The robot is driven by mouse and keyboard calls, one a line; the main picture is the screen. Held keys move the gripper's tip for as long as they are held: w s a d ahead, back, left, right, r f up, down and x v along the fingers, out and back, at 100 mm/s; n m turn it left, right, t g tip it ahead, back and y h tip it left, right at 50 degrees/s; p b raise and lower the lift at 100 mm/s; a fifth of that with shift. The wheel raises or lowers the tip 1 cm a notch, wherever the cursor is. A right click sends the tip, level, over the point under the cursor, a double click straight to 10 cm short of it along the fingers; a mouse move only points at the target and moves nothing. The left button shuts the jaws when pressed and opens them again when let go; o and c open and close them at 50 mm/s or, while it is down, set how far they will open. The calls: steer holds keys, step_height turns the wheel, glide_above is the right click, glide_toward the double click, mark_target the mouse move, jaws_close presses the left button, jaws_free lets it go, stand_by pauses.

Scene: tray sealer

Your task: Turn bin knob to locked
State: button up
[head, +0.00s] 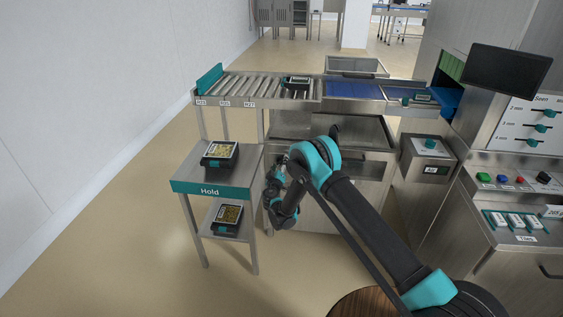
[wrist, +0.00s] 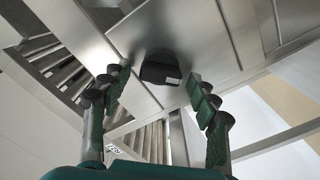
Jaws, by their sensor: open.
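A black knob (wrist: 160,66) sticks out from a steel panel in the wrist view, with a small pale mark on its lower right edge. I take it for the bin knob; its setting cannot be read. My gripper (wrist: 154,79) is open, its two fingers left and right of the knob in the picture. The fingers seem apart from the knob, and nothing is between them. In the head view my gripper (head: 273,181) is by the front of the steel cabinet (head: 345,197) under the conveyor. My arm covers part of that front, and I cannot make out the knob there.
A two-level Hold stand (head: 212,188) with black trays is close left of my gripper. The roller conveyor (head: 258,87) runs above and behind. A box with a teal knob (head: 430,143) and the control console (head: 515,195) stand right. Floor is free left of the stand.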

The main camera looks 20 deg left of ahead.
jaws_close()
stand_by(0.4)
steer(key=n, duration=0.4)
steer(key=shift+n, duration=0.4)
steer(key=n, duration=0.4)
steer(key=shift+a+f+n, duration=0.1)
steer(key=shift+f+n, duration=0.1)
steer(key=shift+n, duration=0.1)
steer(key=n, duration=0.4)
steer(key=shift+f, duration=0.1)
steer(key=shift+n, duration=2.2)
